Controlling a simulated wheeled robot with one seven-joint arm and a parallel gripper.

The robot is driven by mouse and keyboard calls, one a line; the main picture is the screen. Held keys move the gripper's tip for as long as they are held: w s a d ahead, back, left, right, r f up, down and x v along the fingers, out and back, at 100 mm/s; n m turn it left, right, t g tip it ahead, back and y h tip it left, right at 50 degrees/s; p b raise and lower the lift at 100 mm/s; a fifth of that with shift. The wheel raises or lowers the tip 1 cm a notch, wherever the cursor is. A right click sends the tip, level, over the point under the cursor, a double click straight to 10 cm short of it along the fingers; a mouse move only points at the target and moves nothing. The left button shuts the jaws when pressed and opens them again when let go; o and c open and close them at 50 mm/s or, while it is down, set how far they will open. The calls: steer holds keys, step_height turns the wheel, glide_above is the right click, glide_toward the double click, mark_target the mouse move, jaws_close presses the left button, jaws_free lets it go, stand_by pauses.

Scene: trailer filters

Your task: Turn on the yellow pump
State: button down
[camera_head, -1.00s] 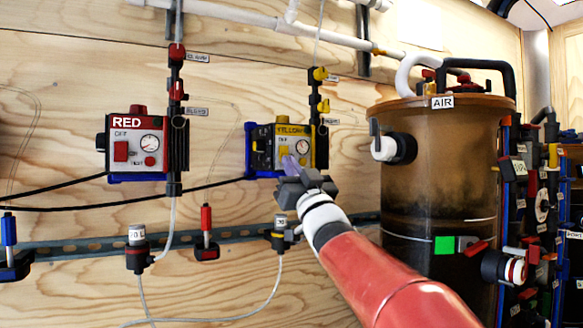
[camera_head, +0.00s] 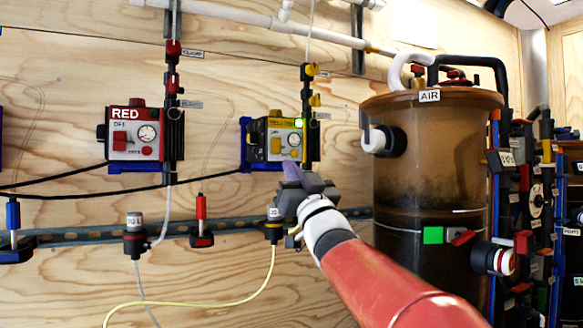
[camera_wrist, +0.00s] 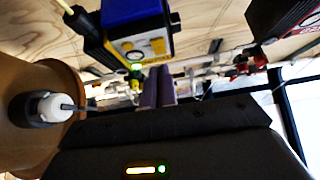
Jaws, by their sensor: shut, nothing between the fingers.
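The yellow pump (camera_head: 282,138) is mounted on the plywood wall, left of the brown tank. Its front has a yellow switch and a round gauge. A green light shows at its upper right corner, and a green glow also shows on the pump in the wrist view (camera_wrist: 148,42), where the pump appears upside down. My gripper (camera_head: 292,172) is shut and empty, with its purple fingertips just below and in front of the pump, apart from it as far as I can tell. The fingertips also show in the wrist view (camera_wrist: 158,88). The switch's exact position is too small to tell.
The red pump (camera_head: 140,137) is mounted to the left. The brown AIR tank (camera_head: 430,150) stands close on the right of my arm. A rail (camera_head: 95,236) with valves runs below the pumps. Loose tubes and black cables cross the wall.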

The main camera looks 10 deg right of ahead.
steer(key=w+f+b+v, duration=0.1)
steer(key=v, duration=0.6)
steer(key=shift+f, duration=0.2)
steer(key=shift+f, duration=0.1)
steer(key=s+d+f+m+g+h, duration=0.2)
steer(key=s+f+g+h, duration=0.25)
steer(key=f, duration=0.65)
steer(key=s+d+f+m+g+h, duration=0.1)
steer(key=s+f+m+g+h, duration=0.15)
steer(key=s+f+g, duration=0.6)
steer(key=s+a+f+n+g, duration=0.1)
steer(key=s+f+g, duration=0.2)
steer(key=s+f, duration=0.6)
steer(key=s+a+f+g, duration=0.1)
steer(key=s+f+g, duration=0.2)
steer(key=s+f, duration=0.55)
step_height(320, 180, up, 11)
steer(key=w+p, duration=0.2)
steer(key=p, duration=1.1)
steer(key=shift+w+d+f, duration=0.15)
steer(key=shift+w+d, duration=0.1)
